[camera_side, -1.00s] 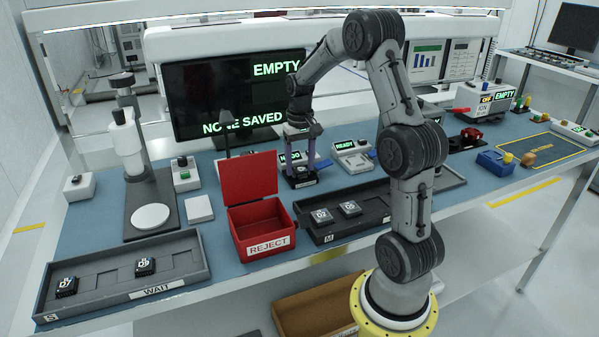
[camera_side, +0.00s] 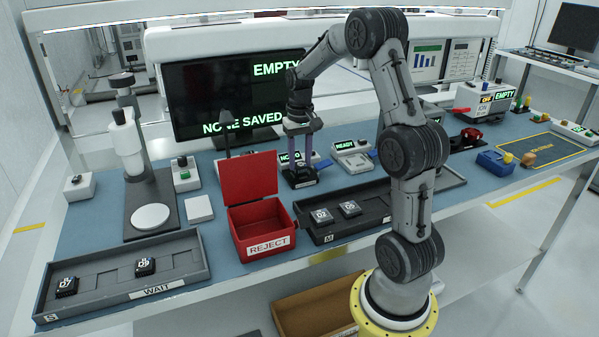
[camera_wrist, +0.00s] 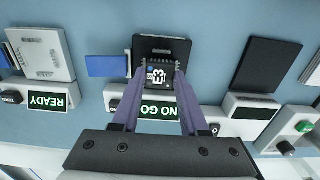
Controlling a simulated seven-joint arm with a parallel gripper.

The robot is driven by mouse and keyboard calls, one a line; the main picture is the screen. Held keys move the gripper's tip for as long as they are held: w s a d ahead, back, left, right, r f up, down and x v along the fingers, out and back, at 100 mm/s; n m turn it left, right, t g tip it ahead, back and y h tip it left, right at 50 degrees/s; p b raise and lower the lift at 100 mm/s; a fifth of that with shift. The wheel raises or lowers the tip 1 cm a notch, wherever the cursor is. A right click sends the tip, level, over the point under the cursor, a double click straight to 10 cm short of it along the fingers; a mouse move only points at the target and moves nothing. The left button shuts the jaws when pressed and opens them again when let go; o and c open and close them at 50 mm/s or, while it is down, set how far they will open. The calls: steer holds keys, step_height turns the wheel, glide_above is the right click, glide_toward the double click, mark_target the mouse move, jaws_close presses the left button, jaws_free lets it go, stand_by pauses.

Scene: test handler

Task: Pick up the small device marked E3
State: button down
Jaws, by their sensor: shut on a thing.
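The small device marked E3 (camera_wrist: 160,76) is a dark square chip with white lettering, seen in the wrist view between my fingertips. My gripper (camera_wrist: 160,80) is shut on it, with one purple finger against each side. In the side view my gripper (camera_side: 302,174) points straight down at a black base (camera_side: 300,182) behind the red bin, next to the NO GO display. The device is too small there to read. I cannot tell whether it still touches the black base under it.
The open red REJECT bin (camera_side: 262,226) stands just in front, its lid raised. A dark tray (camera_side: 380,216) with devices 02 and another lies to its right. The WAIT tray (camera_side: 108,283) holds two devices. A READY unit (camera_side: 352,158) stands to the right of my gripper.

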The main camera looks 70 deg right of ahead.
mark_target(300, 164)
steer(key=shift+r, duration=1.8)
